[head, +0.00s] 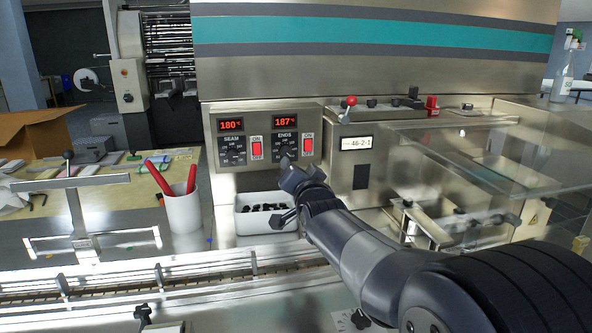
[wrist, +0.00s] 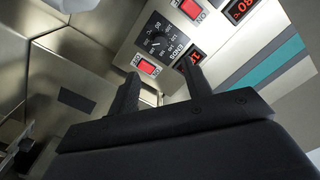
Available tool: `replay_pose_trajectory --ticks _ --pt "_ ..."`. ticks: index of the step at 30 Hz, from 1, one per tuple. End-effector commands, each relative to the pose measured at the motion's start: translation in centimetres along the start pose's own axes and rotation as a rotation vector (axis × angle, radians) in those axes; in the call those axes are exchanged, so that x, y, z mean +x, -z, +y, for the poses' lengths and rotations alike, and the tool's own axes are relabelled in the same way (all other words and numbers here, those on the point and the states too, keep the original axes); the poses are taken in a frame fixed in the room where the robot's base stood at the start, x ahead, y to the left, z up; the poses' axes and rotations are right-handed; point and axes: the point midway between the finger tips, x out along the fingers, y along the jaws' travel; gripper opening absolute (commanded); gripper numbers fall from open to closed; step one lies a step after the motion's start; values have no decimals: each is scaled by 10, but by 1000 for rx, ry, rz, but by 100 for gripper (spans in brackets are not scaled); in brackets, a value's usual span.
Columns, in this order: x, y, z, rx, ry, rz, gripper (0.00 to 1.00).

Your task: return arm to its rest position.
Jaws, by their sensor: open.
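My arm reaches from the lower right of the head view toward the control panel (head: 240,165). My gripper (head: 287,170) is in front of the panel, just below the ENDS dial (head: 287,149). In the wrist view my gripper (wrist: 160,85) has its two dark fingers apart with nothing between them. The ENDS dial (wrist: 157,42) lies beyond the fingers there, with a red switch (wrist: 147,66) close by. The head view does not show clearly whether a fingertip touches the panel.
The displays read 180 (head: 231,124) and 187 (head: 285,121). A white bin (head: 250,222) with dark parts stands below my gripper. A white cup (head: 183,212) with red-handled items is to its left. Clear guards (head: 480,165) stand at right. A conveyor (head: 120,290) runs along the front.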

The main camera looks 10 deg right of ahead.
Motion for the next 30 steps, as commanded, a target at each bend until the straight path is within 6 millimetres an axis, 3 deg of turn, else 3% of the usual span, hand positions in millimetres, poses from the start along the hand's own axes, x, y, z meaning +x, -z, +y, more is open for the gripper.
replay_pose_trajectory --ticks 11,30 --pt "9 0 0 0 -1 -1 47" --pt "98 0 0 -1 -1 -2 47"
